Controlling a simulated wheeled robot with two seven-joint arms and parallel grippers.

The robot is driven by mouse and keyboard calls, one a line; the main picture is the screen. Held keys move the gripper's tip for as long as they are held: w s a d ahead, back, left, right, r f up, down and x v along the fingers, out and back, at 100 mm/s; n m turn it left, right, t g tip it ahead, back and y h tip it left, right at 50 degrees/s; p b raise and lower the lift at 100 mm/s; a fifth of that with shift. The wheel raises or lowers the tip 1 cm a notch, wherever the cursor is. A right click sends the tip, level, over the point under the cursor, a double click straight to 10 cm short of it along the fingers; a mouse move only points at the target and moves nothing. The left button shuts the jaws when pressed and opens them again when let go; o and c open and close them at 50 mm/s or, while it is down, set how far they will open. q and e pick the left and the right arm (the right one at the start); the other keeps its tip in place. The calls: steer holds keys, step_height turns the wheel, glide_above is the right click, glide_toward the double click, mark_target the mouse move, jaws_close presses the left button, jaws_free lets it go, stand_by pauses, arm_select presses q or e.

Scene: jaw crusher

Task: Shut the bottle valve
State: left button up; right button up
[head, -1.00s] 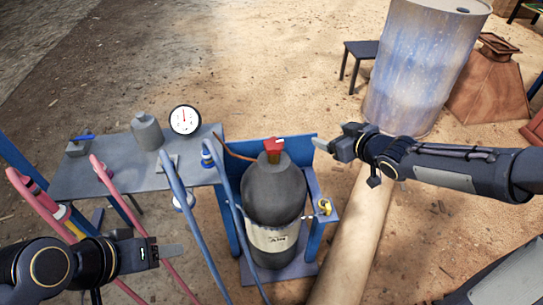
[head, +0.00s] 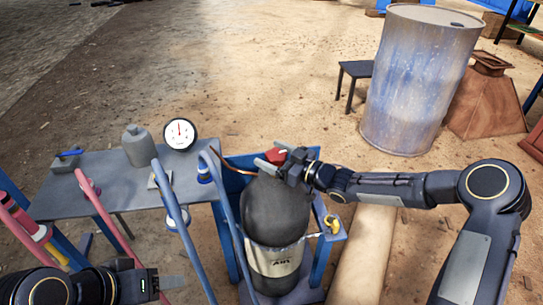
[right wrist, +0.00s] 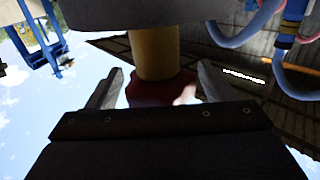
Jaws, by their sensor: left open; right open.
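The grey gas bottle (head: 274,215) stands upright in a blue stand, with a pale label around its lower part. Its red valve knob (head: 274,155) is on top, partly hidden by my right gripper (head: 270,156). The right gripper is open, with its fingers at the knob. In the right wrist view the red knob (right wrist: 165,90) shows between the two open fingers, below a yellowish valve stem (right wrist: 155,52); I cannot tell whether the fingers touch it. My left gripper (head: 172,283) is open and empty at the lower left, away from the bottle.
A grey bench (head: 110,180) with a round gauge (head: 180,134) and a small grey flask (head: 136,146) stands left of the bottle. Blue and pink hoses (head: 105,215) rise in front of it. A rusty blue drum (head: 415,85) and a dark stool (head: 354,75) stand behind right.

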steer(key=shift+w+a, duration=0.2)
steer(key=shift+a, duration=0.15)
